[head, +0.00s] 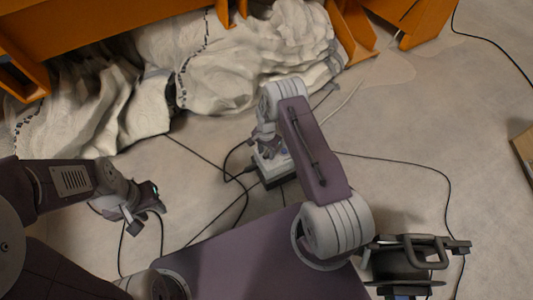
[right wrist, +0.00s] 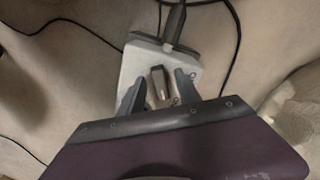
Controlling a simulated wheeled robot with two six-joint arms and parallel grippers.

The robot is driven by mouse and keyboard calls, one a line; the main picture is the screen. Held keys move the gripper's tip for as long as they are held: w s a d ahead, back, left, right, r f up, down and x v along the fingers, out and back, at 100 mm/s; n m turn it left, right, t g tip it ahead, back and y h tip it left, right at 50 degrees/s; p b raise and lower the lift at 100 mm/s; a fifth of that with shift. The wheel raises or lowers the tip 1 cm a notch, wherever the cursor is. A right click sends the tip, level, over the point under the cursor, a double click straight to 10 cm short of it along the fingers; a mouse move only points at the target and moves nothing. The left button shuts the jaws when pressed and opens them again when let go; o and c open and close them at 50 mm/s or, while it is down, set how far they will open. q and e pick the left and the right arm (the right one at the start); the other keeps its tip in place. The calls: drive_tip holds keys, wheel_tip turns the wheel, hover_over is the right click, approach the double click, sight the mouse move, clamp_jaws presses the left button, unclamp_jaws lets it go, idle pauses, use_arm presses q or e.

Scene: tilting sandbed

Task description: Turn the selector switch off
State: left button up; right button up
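A white control box (right wrist: 135,64) lies on the floor, with a dark selector switch (right wrist: 160,82) on its top face. The box also shows in the head view (head: 272,163), partly hidden by my right arm. My right gripper (right wrist: 160,77) is open over the box, one finger on each side of the switch, with a visible gap around it. The exact angle of the switch is hard to read. In the head view my right gripper (head: 266,141) is just above the box. My left gripper (head: 148,217) hangs at the left, away from the box, apparently open and empty.
Black cables (head: 240,200) run over the floor around the box. Pale crumpled sheeting (head: 240,50) and orange beams (head: 100,25) stand behind. A cable reel (head: 405,262) is at the lower right. The floor at right is mostly clear.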

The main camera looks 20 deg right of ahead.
clamp_jaws()
drive_tip(key=shift+r+n+p, duration=0.1)
drive_tip(key=shift+n+p, duration=0.4)
drive_tip(key=shift+n, duration=0.6)
drive_tip(key=n+p, duration=0.1)
drive_tip(key=n, duration=0.2)
drive_tip(key=shift+s+d+n, duration=0.1)
drive_tip(key=shift+n, duration=0.2)
drive_tip(key=n, duration=0.5)
drive_tip(key=shift+d+n+p, duration=0.15)
drive_tip(key=shift+n+p, duration=0.25)
drive_tip(key=shift+n, duration=0.3)
